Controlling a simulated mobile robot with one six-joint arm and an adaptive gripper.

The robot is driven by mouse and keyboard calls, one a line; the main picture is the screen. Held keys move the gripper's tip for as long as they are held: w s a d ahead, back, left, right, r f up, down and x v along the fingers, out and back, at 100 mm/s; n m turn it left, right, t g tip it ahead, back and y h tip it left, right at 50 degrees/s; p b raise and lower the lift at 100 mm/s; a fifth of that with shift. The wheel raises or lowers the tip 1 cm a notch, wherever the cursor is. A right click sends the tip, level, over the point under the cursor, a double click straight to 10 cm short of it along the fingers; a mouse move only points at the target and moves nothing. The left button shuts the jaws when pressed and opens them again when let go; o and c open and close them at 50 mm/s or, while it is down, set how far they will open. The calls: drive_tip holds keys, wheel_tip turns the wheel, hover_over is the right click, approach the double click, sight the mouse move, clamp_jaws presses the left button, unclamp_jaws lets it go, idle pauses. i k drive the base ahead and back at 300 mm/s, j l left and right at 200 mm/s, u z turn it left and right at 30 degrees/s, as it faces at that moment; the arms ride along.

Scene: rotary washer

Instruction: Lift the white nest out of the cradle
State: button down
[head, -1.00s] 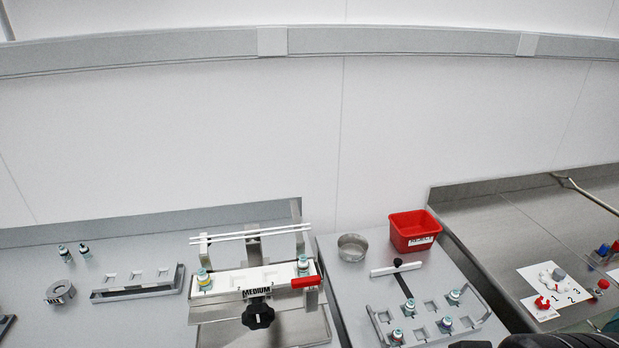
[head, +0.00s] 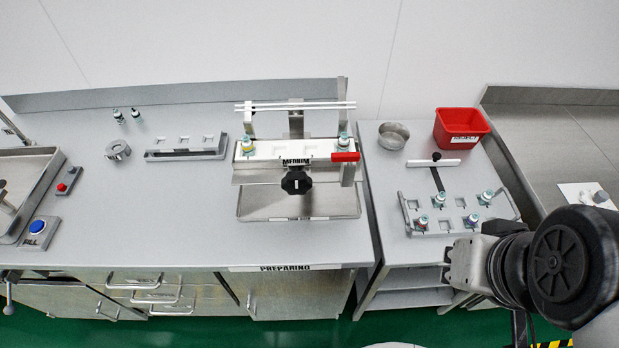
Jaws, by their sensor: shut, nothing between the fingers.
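The white nest (head: 270,150) is a long white block with square pockets, seated in the metal cradle (head: 347,172) at the middle of the bench. A small teal-capped vial (head: 247,146) stands at its left end and another (head: 343,141) at its right end. A black star knob (head: 296,182) and a MEDIUM label are at the cradle's front, and a red lever (head: 345,157) is at the right. Two white rods (head: 295,106) run above the nest. My gripper (head: 452,265) is at the lower right, shut and empty, well away from the nest.
A rack with several vials (head: 408,227), a metal cup (head: 393,135) and a red REJECT bin (head: 461,127) are on the right table. A metal tray (head: 258,208) lies below the cradle. The bench front left of it is clear.

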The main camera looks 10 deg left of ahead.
sight(289, 151)
drive_tip(key=i+j+u, duration=0.15)
drive_tip(key=j+u, duration=0.2)
drive_tip(key=i+j+u, duration=0.15)
drive_tip(key=u, duration=0.2)
drive_tip(key=i+j+u, duration=0.35)
drive_tip(key=k+l, duration=0.05)
drive_tip(key=k, duration=0.05)
